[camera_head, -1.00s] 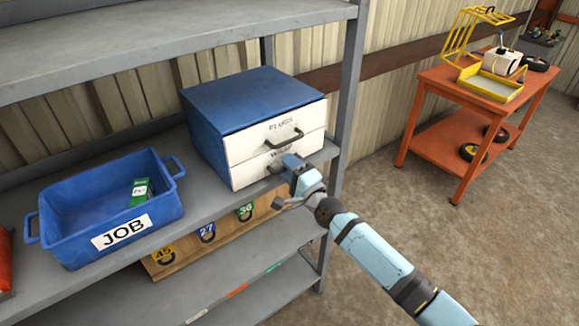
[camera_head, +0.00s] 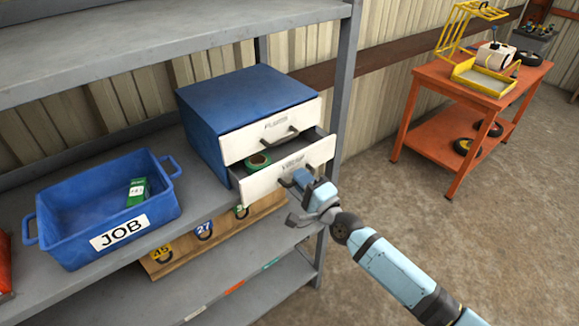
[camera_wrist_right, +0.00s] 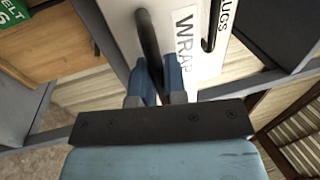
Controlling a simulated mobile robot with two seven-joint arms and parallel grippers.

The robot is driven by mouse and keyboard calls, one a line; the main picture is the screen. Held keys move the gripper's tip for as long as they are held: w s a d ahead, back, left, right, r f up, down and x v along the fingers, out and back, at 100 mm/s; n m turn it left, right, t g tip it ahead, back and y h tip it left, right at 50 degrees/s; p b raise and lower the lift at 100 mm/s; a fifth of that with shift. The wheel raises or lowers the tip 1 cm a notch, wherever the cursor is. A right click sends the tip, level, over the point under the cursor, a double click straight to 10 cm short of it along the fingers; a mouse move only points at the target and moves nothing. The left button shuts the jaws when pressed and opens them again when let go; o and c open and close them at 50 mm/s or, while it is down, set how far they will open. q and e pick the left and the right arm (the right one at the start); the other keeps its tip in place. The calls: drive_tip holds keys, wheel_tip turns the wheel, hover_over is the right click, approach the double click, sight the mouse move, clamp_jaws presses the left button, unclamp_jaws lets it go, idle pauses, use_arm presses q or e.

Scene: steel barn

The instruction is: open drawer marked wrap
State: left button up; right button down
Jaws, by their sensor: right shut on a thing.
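A blue cabinet (camera_head: 240,100) with two white drawers stands on the grey shelf. Its lower drawer (camera_head: 262,187), marked WRAP, is pulled part way out, and a green roll (camera_head: 258,161) shows inside. The upper drawer (camera_head: 270,136), marked PLUGS, is closed or nearly so. My right gripper (camera_head: 302,180) is at the front of the lower drawer. In the right wrist view its blue fingers (camera_wrist_right: 157,80) are shut on the dark handle (camera_wrist_right: 149,42) beside the WRAP label (camera_wrist_right: 185,40). My left gripper is not in view.
A blue bin (camera_head: 108,205) marked JOB holds a green box (camera_head: 137,191) left of the cabinet. A shelf post (camera_head: 338,120) stands close by on the right. An orange cart (camera_head: 470,105) stands farther right, with open floor before it.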

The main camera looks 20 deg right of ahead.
drive_tip(key=r+v, duration=0.1)
drive_tip(key=v, duration=0.8)
drive_tip(key=shift+s+r, duration=0.25)
drive_tip(key=shift+r, duration=0.1)
drive_tip(key=c, duration=1.2)
unclamp_jaws()
drive_tip(key=b+v, duration=0.2)
drive_tip(key=v, duration=1.1)
drive_tip(key=shift+s+d, duration=0.15)
drive_tip(key=shift+s, duration=0.25)
drive_tip(key=s+a+f+n+g+h+p, duration=0.2)
drive_tip(key=s+a+f+n+g+p, duration=0.1)
drive_tip(key=f+n, duration=0.3)
drive_tip(key=s+a+f+n+g+h+p, duration=0.1)
drive_tip(key=s+a+f+n+g+p, duration=0.2)
drive_tip(key=n, duration=0.8)
drive_tip(key=s+a+f+g, duration=0.1)
drive_tip(key=a+f+g, duration=0.1)
drive_tip(key=a+f, duration=0.1)
drive_tip(key=shift+s+f+h+p, duration=0.25)
drive_tip(key=shift+f+h+p, duration=0.15)
drive_tip(key=shift+f, duration=0.1)
